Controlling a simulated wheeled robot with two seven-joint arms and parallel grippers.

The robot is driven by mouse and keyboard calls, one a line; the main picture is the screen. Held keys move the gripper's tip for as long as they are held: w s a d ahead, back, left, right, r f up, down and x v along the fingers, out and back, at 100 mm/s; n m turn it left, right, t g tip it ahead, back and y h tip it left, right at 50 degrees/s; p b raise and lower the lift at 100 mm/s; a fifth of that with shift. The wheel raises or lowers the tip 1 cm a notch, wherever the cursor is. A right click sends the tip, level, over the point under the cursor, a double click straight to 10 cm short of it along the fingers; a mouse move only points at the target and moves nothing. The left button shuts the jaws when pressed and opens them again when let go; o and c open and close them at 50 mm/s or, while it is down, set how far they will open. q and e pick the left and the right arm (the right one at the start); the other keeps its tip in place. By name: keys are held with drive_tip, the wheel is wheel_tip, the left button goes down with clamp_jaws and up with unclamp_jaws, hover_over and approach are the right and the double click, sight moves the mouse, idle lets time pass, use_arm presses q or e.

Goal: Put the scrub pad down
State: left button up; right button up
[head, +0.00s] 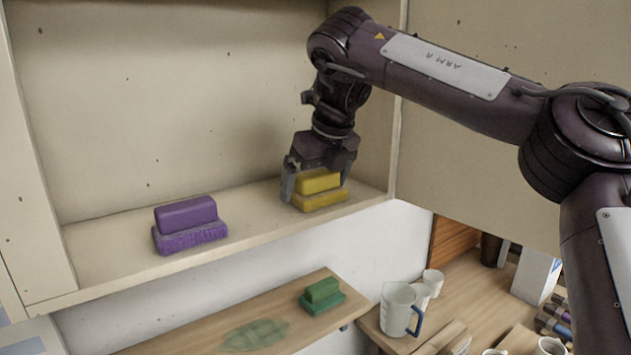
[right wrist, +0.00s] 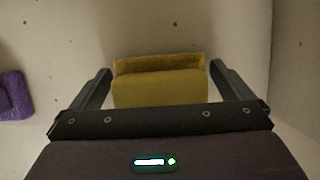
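A yellow scrub pad (head: 319,190), a block on a wider base, rests flat on the shelf of the open cabinet, near its right end. My right gripper (head: 317,180) points down over it with one finger on either side. In the right wrist view the yellow pad (right wrist: 160,88) lies between the two fingers (right wrist: 161,72), with a narrow gap showing at each side, so the gripper looks open around it. A purple scrub pad (head: 187,224) sits on the same shelf to the left. My left gripper is not in view.
The cabinet shelf (head: 255,215) is bare between the two pads. Below, a green pad (head: 322,296) lies on a lower wooden shelf (head: 190,335) with a leaf print. The cabinet's right side wall is close to my gripper.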

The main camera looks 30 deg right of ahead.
sight(319, 173)
drive_tip(key=v, duration=0.7)
drive_tip(key=shift+s+r, duration=0.3)
drive_tip(key=shift+s, duration=0.05)
drive_tip(key=shift+w+d, duration=0.1)
drive_tip(key=shift+w, duration=0.05)
